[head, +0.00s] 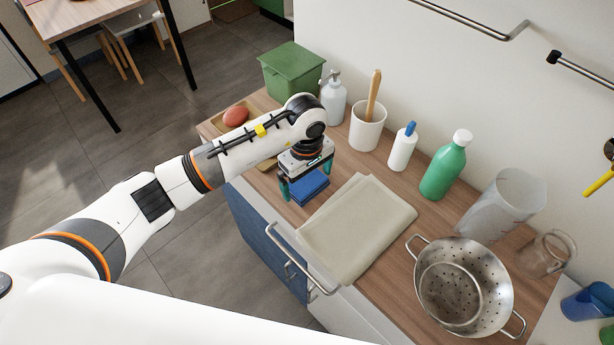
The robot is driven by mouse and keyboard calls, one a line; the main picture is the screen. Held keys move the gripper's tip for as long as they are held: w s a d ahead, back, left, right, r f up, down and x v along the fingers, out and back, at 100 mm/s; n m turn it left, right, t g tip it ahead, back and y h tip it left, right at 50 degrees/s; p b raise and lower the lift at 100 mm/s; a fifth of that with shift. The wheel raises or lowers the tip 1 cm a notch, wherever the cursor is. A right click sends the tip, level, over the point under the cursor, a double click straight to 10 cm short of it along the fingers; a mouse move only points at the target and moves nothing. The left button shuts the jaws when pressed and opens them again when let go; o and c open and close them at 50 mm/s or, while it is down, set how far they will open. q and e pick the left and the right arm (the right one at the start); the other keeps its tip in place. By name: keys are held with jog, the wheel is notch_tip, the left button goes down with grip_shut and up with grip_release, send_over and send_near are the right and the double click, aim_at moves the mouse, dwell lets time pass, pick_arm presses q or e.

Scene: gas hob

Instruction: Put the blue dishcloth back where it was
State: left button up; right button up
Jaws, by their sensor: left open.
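The blue dishcloth (310,187) lies folded small on the wooden worktop, just left of a folded beige cloth. My left gripper (305,180) is open and points down, with one finger on each side of the blue dishcloth. The gripper body covers the dishcloth's far part. I cannot tell whether the fingers touch it. My right gripper is not in view.
The beige cloth (357,226) lies beside a steel colander (465,287). Behind stand a white utensil pot (367,127), a white bottle (403,148), a green bottle (443,168), a soap dispenser (333,100) and a green bin (291,72). A rail handle (290,266) juts from the front.

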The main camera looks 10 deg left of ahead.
aim_at(306, 182)
pick_arm(q)
jog(key=shift+r, duration=0.45)
notch_tip(306, 182, up, 11)
jog(key=b, duration=0.3)
jog(key=shift+r, duration=0.15)
